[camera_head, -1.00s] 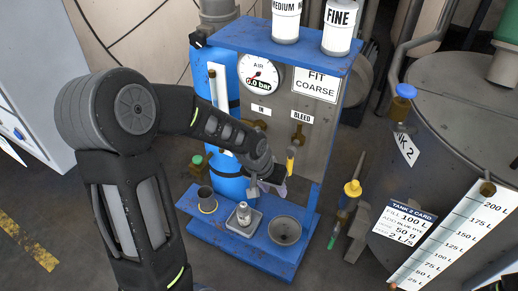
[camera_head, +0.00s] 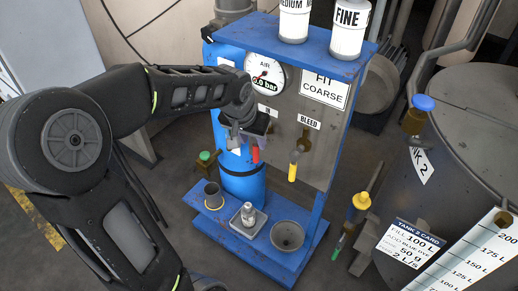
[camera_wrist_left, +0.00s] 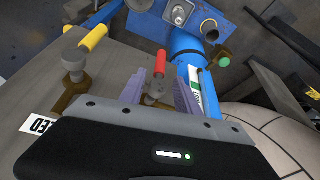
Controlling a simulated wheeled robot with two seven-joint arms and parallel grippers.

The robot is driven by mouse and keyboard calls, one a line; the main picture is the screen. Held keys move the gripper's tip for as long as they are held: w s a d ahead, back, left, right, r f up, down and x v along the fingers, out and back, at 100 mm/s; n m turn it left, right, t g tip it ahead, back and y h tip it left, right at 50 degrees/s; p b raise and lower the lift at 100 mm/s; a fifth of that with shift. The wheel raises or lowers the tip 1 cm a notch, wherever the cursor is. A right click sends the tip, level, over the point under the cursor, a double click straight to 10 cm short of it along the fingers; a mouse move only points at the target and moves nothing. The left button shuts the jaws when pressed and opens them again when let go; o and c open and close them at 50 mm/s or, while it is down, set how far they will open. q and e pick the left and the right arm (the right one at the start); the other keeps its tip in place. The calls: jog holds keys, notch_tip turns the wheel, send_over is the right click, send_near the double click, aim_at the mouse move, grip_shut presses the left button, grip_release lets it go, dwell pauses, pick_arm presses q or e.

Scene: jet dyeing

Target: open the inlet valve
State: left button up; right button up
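The inlet valve has a red handle (camera_head: 256,154) hanging down, partly hidden by my left gripper (camera_head: 258,130) in the head view. In the left wrist view the red handle (camera_wrist_left: 160,62) and its brass body lie between the two purple-grey fingers of my left gripper (camera_wrist_left: 160,92). The fingers are apart, with gaps on both sides. I cannot tell if either touches the valve. The air gauge (camera_head: 265,77) above reads 0.0 bar. My right gripper is out of view.
The bleed valve's yellow handle (camera_head: 294,170) hangs to the right of the inlet valve. A blue tank (camera_head: 241,183) stands behind at left. The blue lower shelf (camera_head: 262,254) holds a cup, a small metal piece and a bowl. The Tank 2 vessel (camera_head: 470,120) stands at right.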

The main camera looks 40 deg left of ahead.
aim_at(257, 151)
pick_arm(q)
jog(key=shift+f, duration=0.1)
jog(key=x, duration=0.7)
jog(key=shift+w+f, duration=0.2)
jog(key=shift+f, duration=0.1)
jog(key=shift+c, duration=0.5)
grip_shut()
dwell(0.8)
